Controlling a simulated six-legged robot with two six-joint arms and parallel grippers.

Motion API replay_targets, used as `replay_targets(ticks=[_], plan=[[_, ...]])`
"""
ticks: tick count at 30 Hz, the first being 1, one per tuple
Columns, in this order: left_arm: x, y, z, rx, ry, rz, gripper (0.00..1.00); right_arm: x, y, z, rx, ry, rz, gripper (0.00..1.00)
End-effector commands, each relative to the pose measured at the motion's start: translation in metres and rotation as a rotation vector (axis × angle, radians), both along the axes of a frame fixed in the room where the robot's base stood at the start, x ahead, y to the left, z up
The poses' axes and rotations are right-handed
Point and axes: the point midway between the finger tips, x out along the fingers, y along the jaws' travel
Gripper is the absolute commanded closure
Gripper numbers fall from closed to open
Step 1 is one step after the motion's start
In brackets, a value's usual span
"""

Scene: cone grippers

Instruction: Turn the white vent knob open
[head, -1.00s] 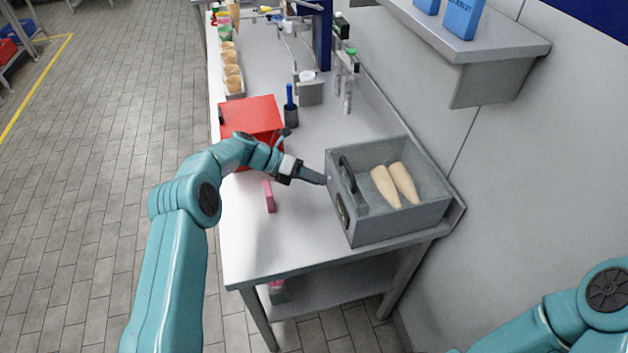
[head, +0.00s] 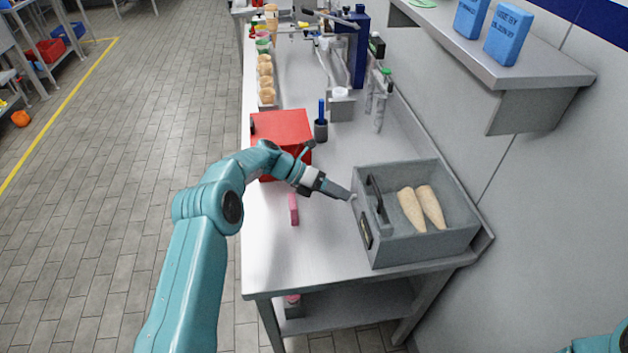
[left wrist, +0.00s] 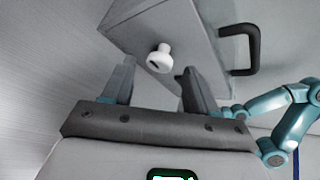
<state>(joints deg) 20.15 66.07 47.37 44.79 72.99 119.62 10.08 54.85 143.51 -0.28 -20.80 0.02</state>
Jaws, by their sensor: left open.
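The white vent knob (left wrist: 159,58) sticks out from the face of a grey box (left wrist: 180,20) in the left wrist view, with a dark mark on its front. My left gripper (left wrist: 155,88) is open, with one finger to each side of the knob's line and the knob just beyond the fingertips, apart from them. In the head view my left gripper (head: 350,195) reaches the left face of the grey box (head: 425,248). The knob is mostly hidden there, too small to make out well. My right gripper is out of view; only a bit of my right arm shows at the lower right.
A red box (head: 281,132), a pink block (head: 293,209) and a dark cup with a blue tool (head: 321,129) stand on the steel table (head: 290,260). A wall shelf (head: 520,75) overhangs at right.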

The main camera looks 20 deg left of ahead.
Motion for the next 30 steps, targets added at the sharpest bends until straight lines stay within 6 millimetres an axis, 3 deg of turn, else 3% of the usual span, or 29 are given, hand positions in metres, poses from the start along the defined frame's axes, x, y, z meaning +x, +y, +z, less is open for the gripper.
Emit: replay_targets(ticks=[8, 15, 21, 30], plan=[[-0.016, 0.063, 0.031, 0.003, -0.003, 0.005, 0.42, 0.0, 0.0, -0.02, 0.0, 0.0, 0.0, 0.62], [-0.029, 0.109, 0.059, 0.003, 0.0, 0.002, 0.42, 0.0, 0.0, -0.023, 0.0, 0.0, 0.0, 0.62], [-0.033, 0.123, 0.068, 0.001, 0.0, 0.001, 0.42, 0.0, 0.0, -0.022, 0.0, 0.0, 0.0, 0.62], [-0.034, 0.125, 0.07, 0.001, 0.001, 0.0, 0.42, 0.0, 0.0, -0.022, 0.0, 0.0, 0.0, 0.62]])
